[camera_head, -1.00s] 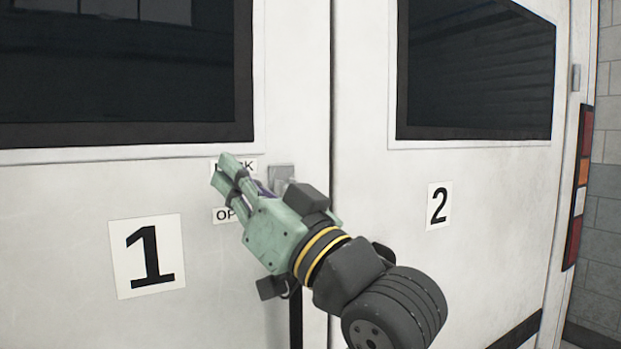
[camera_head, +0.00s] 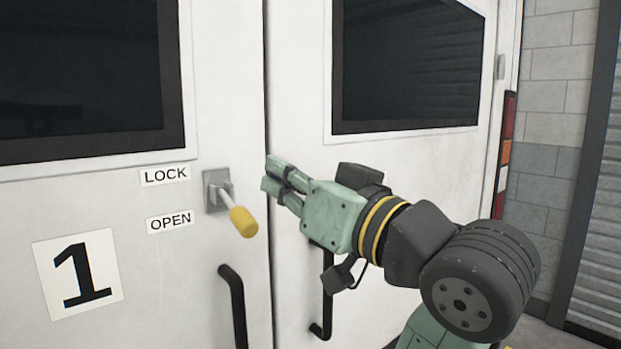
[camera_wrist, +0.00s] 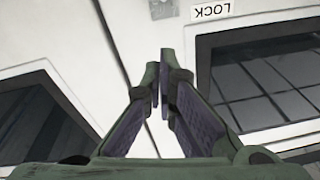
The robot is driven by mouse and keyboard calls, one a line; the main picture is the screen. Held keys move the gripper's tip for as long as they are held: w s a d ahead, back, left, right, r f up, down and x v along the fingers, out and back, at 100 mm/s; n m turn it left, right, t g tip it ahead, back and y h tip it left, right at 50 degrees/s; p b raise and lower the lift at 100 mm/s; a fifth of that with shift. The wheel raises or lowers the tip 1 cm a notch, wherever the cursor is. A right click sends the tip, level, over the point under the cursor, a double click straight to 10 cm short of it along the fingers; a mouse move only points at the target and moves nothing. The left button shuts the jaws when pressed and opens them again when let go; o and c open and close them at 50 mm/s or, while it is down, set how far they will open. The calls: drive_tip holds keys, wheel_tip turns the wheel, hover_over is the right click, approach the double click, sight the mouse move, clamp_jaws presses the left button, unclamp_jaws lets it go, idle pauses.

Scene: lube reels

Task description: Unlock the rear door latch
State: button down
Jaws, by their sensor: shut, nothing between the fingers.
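The rear door latch is a grey square plate (camera_head: 214,198) on the left door with a lever ending in a yellow grip (camera_head: 243,222). The lever slants down to the right and out from the door. A LOCK label (camera_head: 165,176) is up and left of it, an OPEN label (camera_head: 170,221) lower left. My gripper (camera_head: 270,176) is to the right of the latch, apart from it, shut and empty. In the wrist view the fingertips (camera_wrist: 163,72) are close together, with the latch plate (camera_wrist: 163,9) partly cut off at the top edge and its lever not clearly visible.
Black handles stand on the left door (camera_head: 236,312) and right door (camera_head: 326,295), the latter partly behind my gripper. Dark windows (camera_head: 85,80) fill the upper doors. A brick wall (camera_head: 550,110) is at the right. The front of the latch is clear.

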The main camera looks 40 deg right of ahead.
sight(235, 211)
drive_tip(key=w+f, duration=0.1)
drive_tip(key=w+a+f, duration=0.1)
drive_tip(key=f, duration=0.1)
drive_tip(key=shift+w+f+p, duration=0.2)
drive_tip(key=shift+w+p, duration=0.1)
drive_tip(key=shift+w, duration=0.1)
wheel_tip(235, 211, down, 2)
drive_tip(key=b, duration=0.3)
drive_tip(key=shift+w+f+t, duration=0.15)
drive_tip(key=shift+f+t, duration=0.05)
drive_tip(key=shift+t, duration=0.2)
